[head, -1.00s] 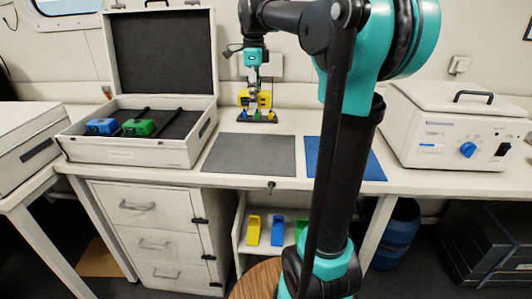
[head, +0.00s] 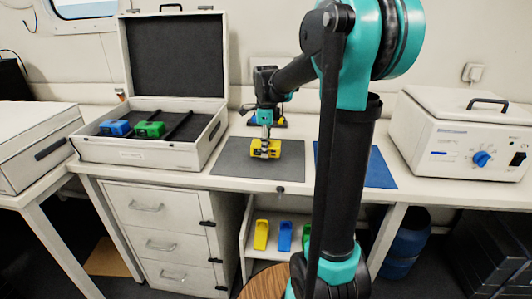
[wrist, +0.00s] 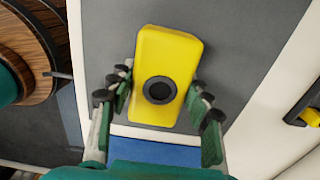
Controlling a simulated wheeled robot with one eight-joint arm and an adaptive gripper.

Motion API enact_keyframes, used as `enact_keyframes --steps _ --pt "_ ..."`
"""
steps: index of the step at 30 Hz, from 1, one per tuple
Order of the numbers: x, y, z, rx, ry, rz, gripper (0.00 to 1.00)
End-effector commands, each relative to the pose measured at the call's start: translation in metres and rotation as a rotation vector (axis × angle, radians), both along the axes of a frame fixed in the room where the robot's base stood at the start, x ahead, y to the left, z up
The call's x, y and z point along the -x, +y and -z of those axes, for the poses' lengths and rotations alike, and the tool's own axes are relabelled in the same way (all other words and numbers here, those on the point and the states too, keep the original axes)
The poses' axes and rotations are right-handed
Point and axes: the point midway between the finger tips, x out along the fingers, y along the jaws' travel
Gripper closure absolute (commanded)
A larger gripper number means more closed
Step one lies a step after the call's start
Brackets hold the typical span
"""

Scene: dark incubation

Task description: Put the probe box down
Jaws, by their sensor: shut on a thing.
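The yellow probe box (head: 264,150) has a round black disc on its upper face, which shows in the wrist view (wrist: 168,50). My gripper (head: 265,141) is shut on it, with a finger on either side of the box in the wrist view (wrist: 160,92). The box is over the grey mat (head: 232,163) on the bench, low and close to its surface. I cannot tell whether its underside touches the mat.
An open white case (head: 135,153) at left holds a blue box (head: 115,127) and a green box (head: 148,129). A blue mat (head: 378,170) lies right of the grey one. A white lidded machine (head: 450,140) stands at right. Several coloured holders stand on the shelf below.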

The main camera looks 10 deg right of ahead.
Motion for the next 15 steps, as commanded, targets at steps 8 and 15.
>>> enact_keyframes --steps 8,15 --pt "0.0 0.0 0.027 0.0 0.0 0.0 0.97" --pt "0.0 0.0 0.027 0.0 0.0 0.0 0.97"
